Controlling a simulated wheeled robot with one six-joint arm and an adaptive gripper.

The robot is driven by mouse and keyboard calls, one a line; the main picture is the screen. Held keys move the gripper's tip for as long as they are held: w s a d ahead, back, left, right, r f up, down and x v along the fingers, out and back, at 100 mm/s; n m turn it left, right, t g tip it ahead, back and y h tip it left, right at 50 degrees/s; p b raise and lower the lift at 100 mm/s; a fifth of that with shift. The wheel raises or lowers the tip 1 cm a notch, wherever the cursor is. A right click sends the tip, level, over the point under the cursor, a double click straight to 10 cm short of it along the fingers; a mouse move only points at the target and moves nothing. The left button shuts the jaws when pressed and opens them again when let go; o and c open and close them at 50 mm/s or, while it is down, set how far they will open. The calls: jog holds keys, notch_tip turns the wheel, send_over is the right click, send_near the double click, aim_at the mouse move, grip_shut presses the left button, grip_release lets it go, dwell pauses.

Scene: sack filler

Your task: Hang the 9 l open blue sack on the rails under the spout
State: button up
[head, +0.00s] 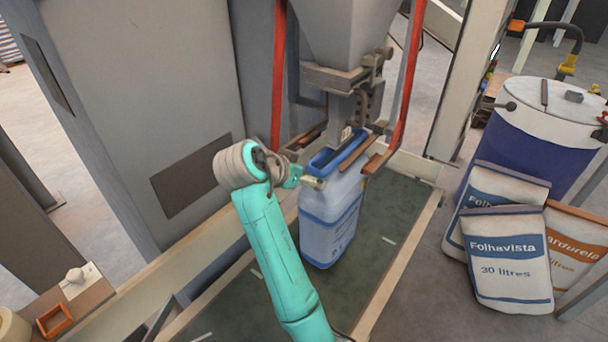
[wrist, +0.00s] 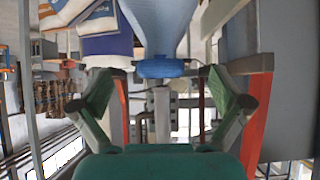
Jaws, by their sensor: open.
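The blue sack (head: 330,212), pale blue with a darker blue top, is upright under the grey spout (head: 340,80) in the head view. Its top is between the two brown rails (head: 377,156); I cannot tell whether it bears on them. In the wrist view the sack (wrist: 165,28) is at the top middle, just beyond my fingers. My gripper (head: 308,182) is at the sack's left side in the head view. In the wrist view my gripper (wrist: 165,88) has its fingers spread wide, with nothing between them.
A green-topped bed (head: 385,235) with pale side edges lies below the sack. Red uprights (head: 411,75) flank the spout. A grey cabinet (head: 140,90) stands at left. Filled Folhavista sacks (head: 508,262) and a blue drum (head: 535,145) stand at right.

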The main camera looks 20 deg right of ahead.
jog(key=v, duration=0.7)
jog(key=s+d+f+n+t+y, duration=0.1)
jog(key=s+d+f+n, duration=0.15)
jog(key=f, duration=0.65)
jog(key=s+d+f+n+t+y, duration=0.1)
jog(key=s+f+n+t, duration=0.2)
jog(key=f, duration=0.5)
jog(key=s+d+f+n+y, duration=0.1)
jog(key=s+d+f+n, duration=0.15)
jog(key=s+f, duration=0.45)
jog(key=s+f+n+t+y, duration=0.1)
jog(key=s+f+n+y, duration=0.1)
jog(key=s+f, duration=0.3)
jog(key=s+f+n+t+y, duration=0.1)
jog(key=s+f+y, duration=0.15)
jog(key=s, duration=0.45)
jog(key=s+r+t, duration=0.1)
jog(key=s+r, duration=0.4)
jog(key=s, duration=0.7)
jog(key=s+r+t, duration=0.1)
jog(key=s+r, duration=0.5)
jog(key=s, duration=0.7)
jog(key=shift+a+r+t+y, duration=0.2)
jog(key=shift+t+y, duration=0.1)
jog(key=shift+y, duration=0.15)
